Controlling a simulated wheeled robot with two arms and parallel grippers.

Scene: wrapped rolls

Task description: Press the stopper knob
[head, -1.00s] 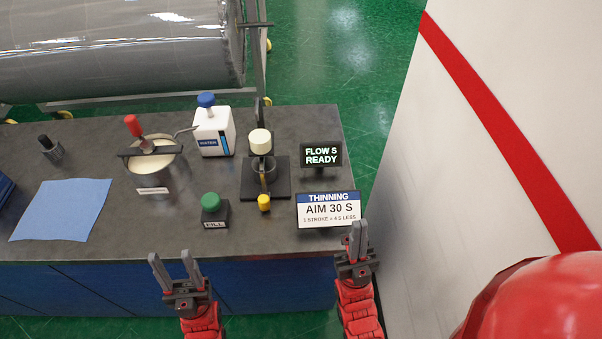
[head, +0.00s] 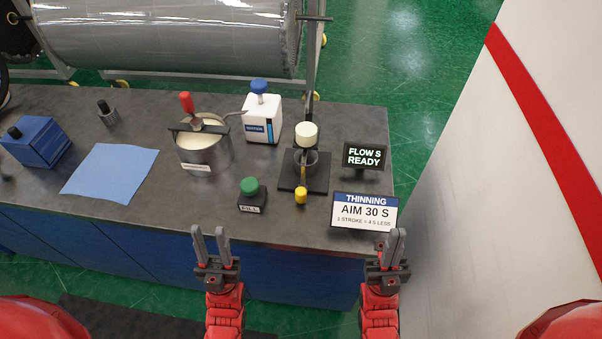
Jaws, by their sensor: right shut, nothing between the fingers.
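A small yellow knob (head: 300,195) sits at the front of the black flow-cup stand (head: 318,183), below its cup (head: 306,163); it looks like the stopper knob. A cream cylinder (head: 306,134) is above the cup. A green knob (head: 249,186) on a black base labelled FILL is to its left. My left gripper (head: 209,231) is open and empty, in front of the counter's front edge, left of the green knob. My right gripper (head: 393,236) is shut and empty, just in front of the edge below the AIM 30 S sign. Neither touches a knob.
The AIM 30 S sign (head: 363,212) and FLOW S READY display (head: 365,156) stand right of the stand. A pot (head: 205,157), water bottle (head: 261,125), blue cloth (head: 108,172) and blue box (head: 37,142) are on the counter. A wall (head: 530,220) rises at right.

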